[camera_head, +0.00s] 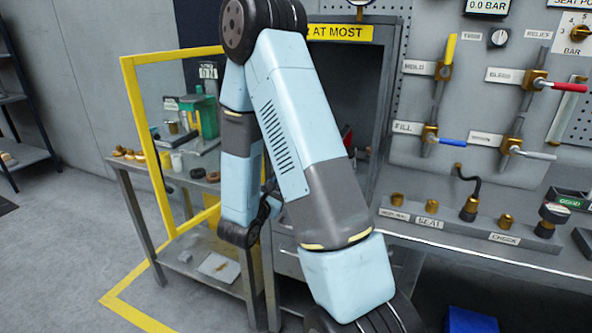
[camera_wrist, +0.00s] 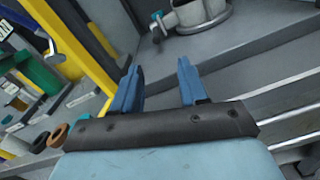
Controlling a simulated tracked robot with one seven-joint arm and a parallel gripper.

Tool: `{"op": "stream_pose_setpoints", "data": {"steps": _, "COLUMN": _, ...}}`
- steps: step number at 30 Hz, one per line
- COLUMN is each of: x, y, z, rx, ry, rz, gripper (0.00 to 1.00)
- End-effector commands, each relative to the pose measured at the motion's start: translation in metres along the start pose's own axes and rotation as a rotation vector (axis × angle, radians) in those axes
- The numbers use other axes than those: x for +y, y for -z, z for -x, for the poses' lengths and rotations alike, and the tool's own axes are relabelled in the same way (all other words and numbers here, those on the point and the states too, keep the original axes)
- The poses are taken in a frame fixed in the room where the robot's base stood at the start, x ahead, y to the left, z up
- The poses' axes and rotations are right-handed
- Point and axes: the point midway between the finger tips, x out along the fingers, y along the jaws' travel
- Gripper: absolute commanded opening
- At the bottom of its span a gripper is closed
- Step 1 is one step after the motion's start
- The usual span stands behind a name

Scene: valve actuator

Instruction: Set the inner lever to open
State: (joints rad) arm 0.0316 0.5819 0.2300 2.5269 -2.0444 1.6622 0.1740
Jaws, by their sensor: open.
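My gripper (camera_wrist: 157,80) shows in the wrist view with two blue fingers apart and nothing between them. Beyond the fingertips, at the top, is a grey metal fitting (camera_wrist: 205,14) with a round flange and a small dark projecting part (camera_wrist: 157,28) on its left. It is apart from the fingers. I cannot tell whether the dark part is the inner lever, or how it is set. In the head view my arm covers much of the grey cabinet (camera_head: 380,105), and my gripper is mostly hidden behind it. A small red part (camera_head: 347,139) shows inside the cabinet.
The cabinet's yellow-framed door (camera_head: 138,105) stands open on the left. A bench (camera_head: 125,165) behind it carries a green device (camera_head: 208,118) and small parts. On the right panel are yellow (camera_head: 451,48), red (camera_head: 569,87) and blue (camera_head: 453,142) handles. Floor at left is clear.

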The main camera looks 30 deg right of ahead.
Motion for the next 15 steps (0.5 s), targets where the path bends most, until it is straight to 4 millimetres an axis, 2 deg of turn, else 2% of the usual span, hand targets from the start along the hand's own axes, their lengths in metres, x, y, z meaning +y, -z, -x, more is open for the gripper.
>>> {"op": "stream_pose_setpoints", "data": {"steps": 4, "x": 0.004, "y": 0.009, "z": -0.001, "rx": 0.009, "ry": -0.033, "rz": 0.009, "gripper": 0.43}}
{"op": "stream_pose_setpoints", "data": {"steps": 8, "x": 0.005, "y": 0.01, "z": -0.011, "rx": 0.009, "ry": -0.035, "rz": 0.008, "gripper": 0.43}}
{"op": "stream_pose_setpoints", "data": {"steps": 15, "x": 0.006, "y": 0.009, "z": -0.05, "rx": 0.008, "ry": -0.032, "rz": 0.007, "gripper": 0.43}}
